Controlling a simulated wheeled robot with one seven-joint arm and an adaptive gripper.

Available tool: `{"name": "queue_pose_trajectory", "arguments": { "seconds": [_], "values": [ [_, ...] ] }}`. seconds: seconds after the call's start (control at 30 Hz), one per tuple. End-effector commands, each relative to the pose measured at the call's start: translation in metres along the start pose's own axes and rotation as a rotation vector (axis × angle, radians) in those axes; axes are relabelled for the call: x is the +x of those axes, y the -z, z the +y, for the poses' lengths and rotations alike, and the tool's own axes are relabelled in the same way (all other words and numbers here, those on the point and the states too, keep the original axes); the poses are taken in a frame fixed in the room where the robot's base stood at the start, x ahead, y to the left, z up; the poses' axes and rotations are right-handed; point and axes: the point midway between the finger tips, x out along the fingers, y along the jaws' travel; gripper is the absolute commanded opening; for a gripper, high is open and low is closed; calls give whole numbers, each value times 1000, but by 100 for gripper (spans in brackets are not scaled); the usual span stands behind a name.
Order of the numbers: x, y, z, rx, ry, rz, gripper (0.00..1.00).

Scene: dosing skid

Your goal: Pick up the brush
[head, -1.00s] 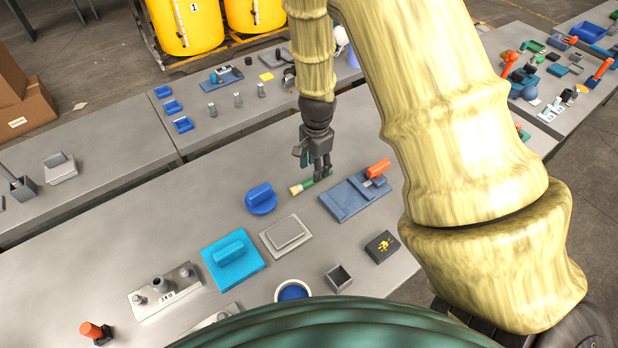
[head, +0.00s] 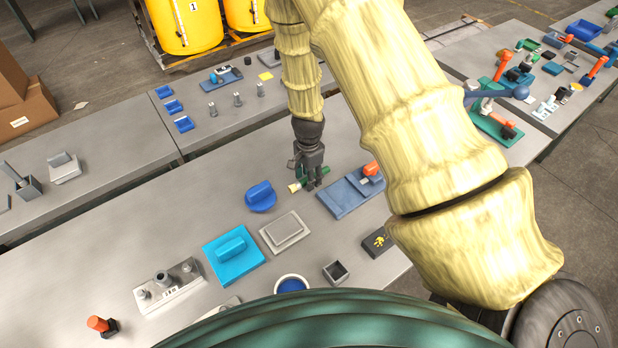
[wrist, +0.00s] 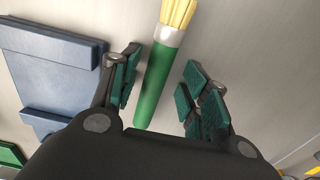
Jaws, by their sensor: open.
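The brush lies on the grey metal table. In the wrist view the brush (wrist: 156,82) has a green handle, a silver ferrule and pale yellow bristles pointing to the top. My gripper (wrist: 160,90) is open, with one green-padded finger on each side of the handle and a gap to each. In the head view my gripper (head: 311,184) points down at the table over the brush. There, only the bristle end (head: 294,187) shows clearly, left of the fingers. The handle is largely hidden behind them.
A blue fixture with an orange handle (head: 345,197) stands close to the right of my gripper. A round blue knob-topped part (head: 260,197) lies to the left. A grey plate (head: 286,232) and a cyan block (head: 233,254) are nearer. Bare table lies behind the gripper.

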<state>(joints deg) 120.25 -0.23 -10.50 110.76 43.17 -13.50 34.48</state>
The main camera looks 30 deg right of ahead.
Motion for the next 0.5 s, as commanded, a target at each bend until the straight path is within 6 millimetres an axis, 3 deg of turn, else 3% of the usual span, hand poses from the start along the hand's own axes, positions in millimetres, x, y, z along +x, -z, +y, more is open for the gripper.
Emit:
{"name": "queue_pose_trajectory", "arguments": {
  "seconds": [0.13, 0.4, 0.5],
  "values": [
    [0, 1, 1, 2, 0, 0, 46],
    [0, 0, 0, 1, 0, 1, 0],
    [0, 0, 1, 1, 0, 0, 0]
  ]
}}
